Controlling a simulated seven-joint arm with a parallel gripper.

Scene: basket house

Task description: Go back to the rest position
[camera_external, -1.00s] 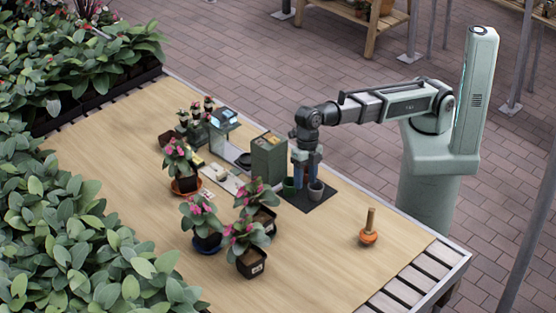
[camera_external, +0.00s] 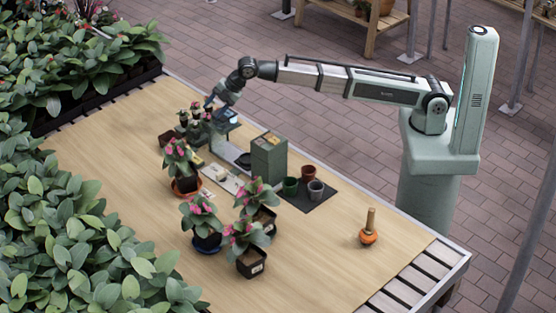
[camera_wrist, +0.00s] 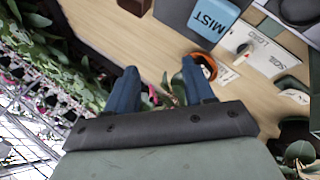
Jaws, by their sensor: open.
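My gripper (camera_external: 211,104) is raised above the far end of the table, over the small dark pots and the grey stand. In the wrist view my gripper's two blue fingers (camera_wrist: 162,83) are spread apart with nothing held between them. My arm reaches out from its base at the right side of the table. Part of a plant with green leaves shows below and between the fingers in the wrist view.
Several pink-flowered potted plants (camera_external: 203,220) stand mid-table. A green box (camera_external: 268,158), a green pot (camera_external: 290,186) and a grey pot (camera_external: 315,190) on a dark mat (camera_external: 318,203) stand near the right edge. An orange-based wooden-handled tool (camera_external: 368,236) stands front right. Dense foliage borders the left.

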